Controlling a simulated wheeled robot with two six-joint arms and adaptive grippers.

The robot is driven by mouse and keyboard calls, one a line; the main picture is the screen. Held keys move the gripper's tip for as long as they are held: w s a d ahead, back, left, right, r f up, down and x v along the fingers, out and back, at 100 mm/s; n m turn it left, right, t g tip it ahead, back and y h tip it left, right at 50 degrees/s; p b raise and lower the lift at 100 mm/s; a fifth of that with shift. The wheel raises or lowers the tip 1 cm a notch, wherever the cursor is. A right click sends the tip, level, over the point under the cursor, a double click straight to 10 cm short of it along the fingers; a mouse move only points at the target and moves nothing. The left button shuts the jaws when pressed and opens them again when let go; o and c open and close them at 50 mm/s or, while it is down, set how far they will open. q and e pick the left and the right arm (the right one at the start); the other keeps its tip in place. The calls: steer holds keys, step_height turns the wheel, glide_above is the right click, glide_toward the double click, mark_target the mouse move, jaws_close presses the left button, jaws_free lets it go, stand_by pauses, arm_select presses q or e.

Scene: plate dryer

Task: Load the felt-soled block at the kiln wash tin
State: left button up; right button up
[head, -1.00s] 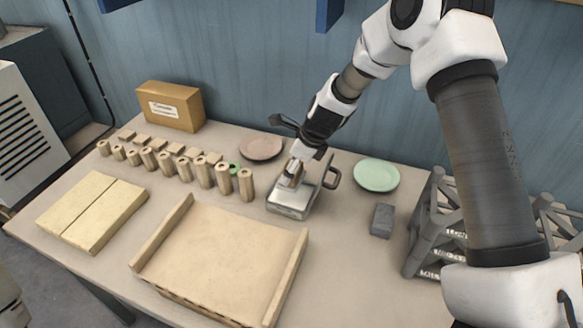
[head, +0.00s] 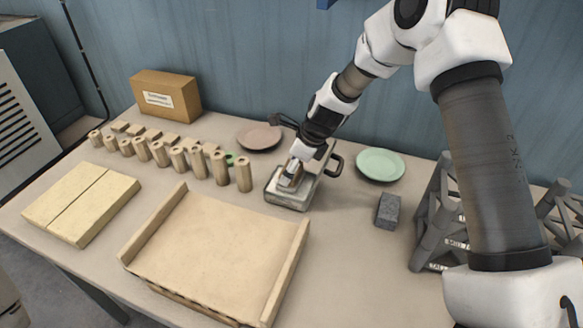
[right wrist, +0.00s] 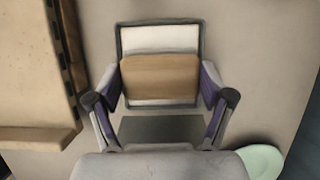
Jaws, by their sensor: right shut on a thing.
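The kiln wash tin (head: 272,199) is a shallow, grey-rimmed metal tray in the middle of the table; its pale inside shows in the right wrist view (right wrist: 160,38). My right gripper (head: 291,180) is shut on the tan block (right wrist: 160,75), with one finger at each side. The block is over the tin, and pale tin surface shows beyond and below it in the right wrist view. The felt sole is hidden, and I cannot tell whether it touches the wash. My left gripper is not in view.
A wooden tray (head: 220,250) with raised sides lies in front. Several wooden cylinders (head: 244,175) stand to the left. A pink plate (head: 258,137), green plate (head: 381,164), grey block (head: 388,211) and grey racks (head: 436,215) are nearby. A dark handle (head: 338,165) rises beside the tin.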

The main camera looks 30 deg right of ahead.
steer(key=shift+f, duration=0.5)
stand_by(0.5)
steer(key=shift+r, duration=0.1)
stand_by(0.5)
step_height(320, 180, up, 7)
steer(key=p, duration=0.8)
stand_by(0.4)
